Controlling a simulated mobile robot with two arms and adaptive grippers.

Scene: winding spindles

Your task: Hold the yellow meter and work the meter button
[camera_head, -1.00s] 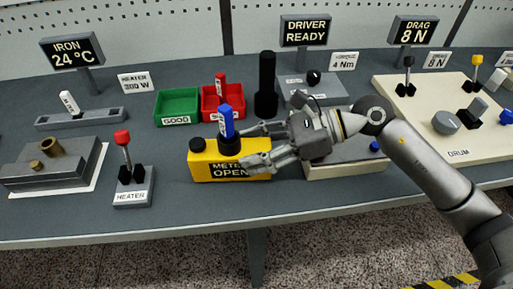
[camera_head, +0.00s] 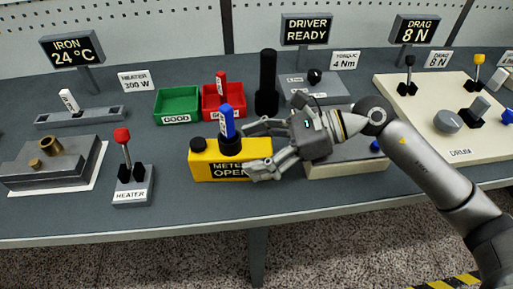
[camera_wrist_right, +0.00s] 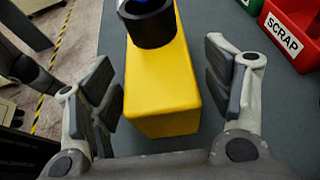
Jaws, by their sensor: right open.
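The yellow meter (camera_head: 232,147) stands on the bench, its front label reading "METER OPEN", partly covered by my right gripper. A round black knob (camera_head: 197,143), which looks like the meter button, sits on its left end. A blue piece (camera_head: 227,122) stands upright in a black socket on top of the meter. My right gripper (camera_head: 252,150) is open at the meter's right end, one finger behind and one in front. In the right wrist view the fingers (camera_wrist_right: 160,88) stand on either side of the yellow body (camera_wrist_right: 160,60) with visible gaps. My left gripper is out of view.
A green "GOOD" bin (camera_head: 178,104) and a red scrap bin (camera_head: 222,100) stand behind the meter. A black post (camera_head: 267,85) stands behind my gripper. The heater lever box (camera_head: 132,185) is to the left. Bare bench lies in front of the meter.

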